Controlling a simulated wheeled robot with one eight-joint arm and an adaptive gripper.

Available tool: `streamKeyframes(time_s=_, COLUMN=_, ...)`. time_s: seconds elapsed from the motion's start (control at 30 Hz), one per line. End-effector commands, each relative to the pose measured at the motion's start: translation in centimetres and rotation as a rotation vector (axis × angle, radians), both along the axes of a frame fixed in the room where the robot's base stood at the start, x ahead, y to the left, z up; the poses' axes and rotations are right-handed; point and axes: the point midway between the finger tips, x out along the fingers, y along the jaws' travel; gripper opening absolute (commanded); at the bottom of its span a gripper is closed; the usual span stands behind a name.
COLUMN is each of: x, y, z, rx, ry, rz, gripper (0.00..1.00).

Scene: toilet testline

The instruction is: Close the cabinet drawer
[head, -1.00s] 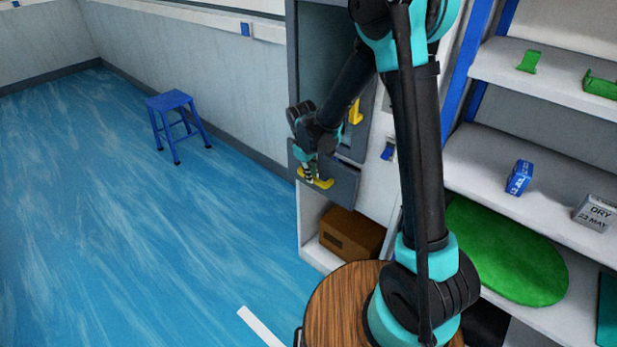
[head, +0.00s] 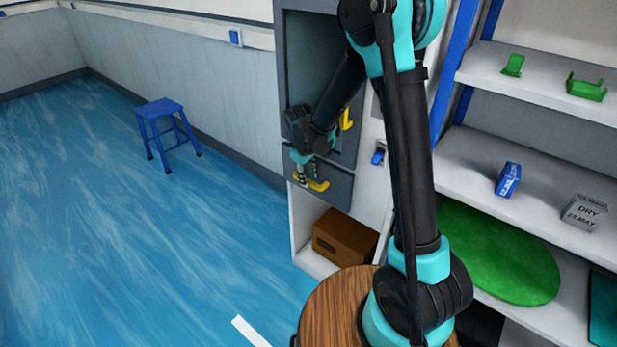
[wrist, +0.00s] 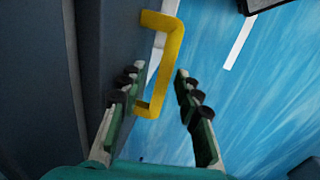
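The grey cabinet drawer (head: 339,184) is low in the tall grey-and-white cabinet in the head view; its front looks close to the cabinet face, but I cannot tell whether it is fully flush. Its yellow handle (head: 319,185) is on the front. My gripper (head: 300,177) is at the drawer front, beside the handle. In the wrist view my gripper (wrist: 156,82) is open, its left finger close along the dark drawer front. The near end of the yellow handle (wrist: 174,62) lies between the fingers, and neither finger is clamped on it.
Above the drawer is a grey cabinet section with another yellow handle (head: 346,118). A brown box (head: 345,240) sits in the open compartment below. A blue stool (head: 167,130) stands to the left on open blue floor. White shelves (head: 500,150) with small items stand to the right.

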Motion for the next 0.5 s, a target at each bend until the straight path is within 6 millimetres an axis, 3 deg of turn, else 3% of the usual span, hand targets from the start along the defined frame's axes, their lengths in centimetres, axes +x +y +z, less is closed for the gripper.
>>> streamKeyframes(time_s=0.17, x=-0.3, y=0.2, z=1.9, rx=0.0, ry=0.0, rz=0.001, gripper=0.34)
streamKeyframes(time_s=0.5, x=-1.3, y=0.9, z=8.3, rx=0.0, ry=0.0, rz=0.001, gripper=0.34)
